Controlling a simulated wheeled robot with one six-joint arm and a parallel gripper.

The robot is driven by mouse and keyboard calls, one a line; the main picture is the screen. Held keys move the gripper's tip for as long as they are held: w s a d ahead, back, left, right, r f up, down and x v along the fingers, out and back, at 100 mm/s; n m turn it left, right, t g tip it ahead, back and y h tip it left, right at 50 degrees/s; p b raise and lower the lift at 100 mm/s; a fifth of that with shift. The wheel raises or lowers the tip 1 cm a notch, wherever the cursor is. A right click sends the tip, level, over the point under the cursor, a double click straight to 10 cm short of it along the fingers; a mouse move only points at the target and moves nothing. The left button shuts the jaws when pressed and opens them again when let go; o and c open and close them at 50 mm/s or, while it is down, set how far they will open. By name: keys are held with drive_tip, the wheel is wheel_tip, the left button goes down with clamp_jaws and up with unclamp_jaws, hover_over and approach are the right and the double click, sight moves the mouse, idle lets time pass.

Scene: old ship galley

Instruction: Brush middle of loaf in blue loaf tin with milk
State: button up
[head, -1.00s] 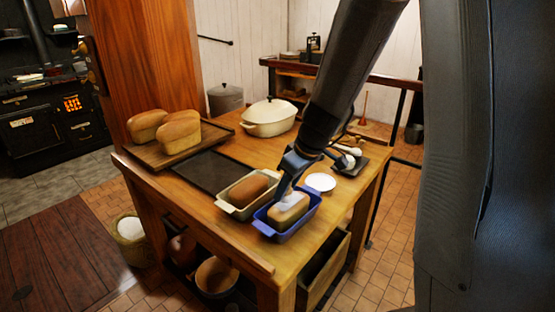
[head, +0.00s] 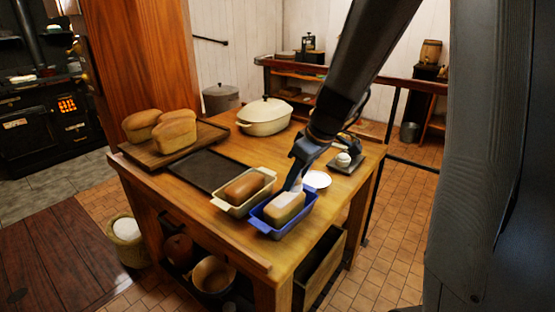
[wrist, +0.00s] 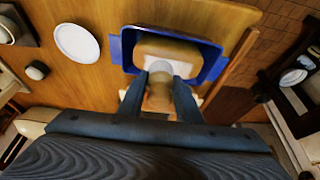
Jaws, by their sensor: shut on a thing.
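The blue loaf tin (head: 267,229) stands at the table's near corner and holds a loaf (head: 283,212) with a pale, whitish top. My gripper (head: 296,180) is above the far part of this loaf, pointing down. In the wrist view my gripper (wrist: 160,82) is shut on a brush (wrist: 158,95) with a tan handle and a whitish end. The brush end overlaps a whitish patch on the loaf (wrist: 175,46); I cannot tell whether they touch. The blue tin also shows in the wrist view (wrist: 128,48). A white round dish (head: 318,180) lies just behind the tin.
A cream tin (head: 232,210) with a browner loaf stands close to the left of the blue tin. A dark flat tray (head: 205,171), a board (head: 150,150) with several loaves and a lidded cream pot (head: 265,118) lie farther back. A small dark stand (head: 343,163) sits at right.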

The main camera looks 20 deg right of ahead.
drive_tip(key=shift+r+p, duration=1.4)
drive_tip(key=shift+r, duration=1.05)
